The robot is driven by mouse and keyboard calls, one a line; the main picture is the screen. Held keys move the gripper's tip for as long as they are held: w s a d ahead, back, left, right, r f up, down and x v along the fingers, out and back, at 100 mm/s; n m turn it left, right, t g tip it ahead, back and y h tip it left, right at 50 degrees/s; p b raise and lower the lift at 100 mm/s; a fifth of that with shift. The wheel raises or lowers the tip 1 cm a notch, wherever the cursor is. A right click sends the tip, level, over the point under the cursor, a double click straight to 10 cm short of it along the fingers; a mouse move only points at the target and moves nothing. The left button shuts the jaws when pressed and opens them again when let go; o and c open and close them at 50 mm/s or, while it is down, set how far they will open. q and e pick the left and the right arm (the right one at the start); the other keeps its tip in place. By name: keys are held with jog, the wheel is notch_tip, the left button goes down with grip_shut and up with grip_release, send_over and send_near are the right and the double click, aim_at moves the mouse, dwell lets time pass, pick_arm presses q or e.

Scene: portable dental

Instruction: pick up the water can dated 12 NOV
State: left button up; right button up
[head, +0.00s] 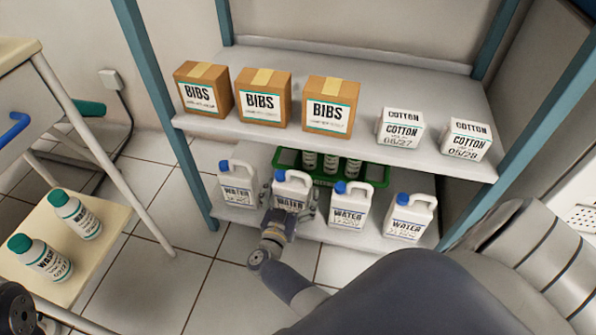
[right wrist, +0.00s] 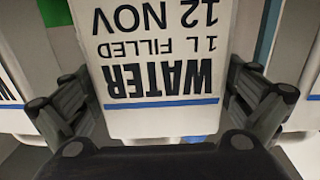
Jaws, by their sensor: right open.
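The water can dated 12 NOV (right wrist: 150,60) is white with a blue line and fills the middle of the right wrist view, its label upside down. In the head view this can (head: 293,182) is second from the left on the lower shelf, with a blue cap. My right gripper (head: 290,196) is open in front of it. In the right wrist view the fingers of this gripper (right wrist: 163,100) stand on either side of the can; I cannot tell whether they touch it. My left gripper is not in view.
Similar cans stand to the left (head: 238,183) and right (head: 349,206), with another farther right (head: 408,216). A green crate (head: 376,172) with bottles is behind. The upper shelf (head: 350,142) overhangs, holding BIBS boxes (head: 262,97) and COTTON boxes (head: 400,128). A cart (head: 40,225) with bottles stands left.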

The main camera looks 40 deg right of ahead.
jog(key=shift+r, duration=0.15)
jog(key=shift+a, duration=0.1)
jog(key=c, duration=1.8)
jog(key=shift+r, duration=0.15)
jog(key=shift+r, duration=0.15)
